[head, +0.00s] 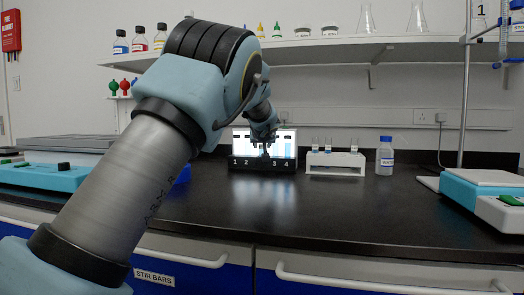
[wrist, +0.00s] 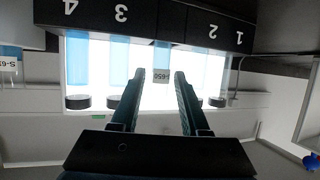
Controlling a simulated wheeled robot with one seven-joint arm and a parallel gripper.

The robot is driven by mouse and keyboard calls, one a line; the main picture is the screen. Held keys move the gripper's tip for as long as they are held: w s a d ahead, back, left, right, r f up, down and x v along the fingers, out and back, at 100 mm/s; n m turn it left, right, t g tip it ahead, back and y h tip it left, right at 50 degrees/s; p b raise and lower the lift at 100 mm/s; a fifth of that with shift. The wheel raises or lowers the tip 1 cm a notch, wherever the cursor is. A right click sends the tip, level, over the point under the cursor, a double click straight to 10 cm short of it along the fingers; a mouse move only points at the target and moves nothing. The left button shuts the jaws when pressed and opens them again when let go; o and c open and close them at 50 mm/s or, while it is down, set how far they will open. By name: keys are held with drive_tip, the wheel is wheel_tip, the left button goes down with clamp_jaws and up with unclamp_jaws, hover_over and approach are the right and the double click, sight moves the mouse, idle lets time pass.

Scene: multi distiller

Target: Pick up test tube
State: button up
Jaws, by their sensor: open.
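In the head view, my gripper (head: 265,153) is at the lit panel behind a black numbered holder (head: 245,162). In the wrist view the scene is upside down; the holder (wrist: 95,18) shows numbers 4, 3, 2 and 1. Several pale blue test tubes (wrist: 213,70) stand in it against the bright panel, with dark round pieces at their free ends. My gripper (wrist: 157,85) is open.
A white rack (head: 335,170) with several small tubes stands to the right of the holder, beside a blue-capped bottle (head: 385,155). A blue and white device (head: 485,190) is at the right. A shelf (head: 320,41) runs above. The front counter (head: 330,215) is clear.

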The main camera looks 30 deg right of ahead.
drive_tip(key=shift+w, duration=0.1)
clamp_jaws()
idle(0.3)
idle(0.4)
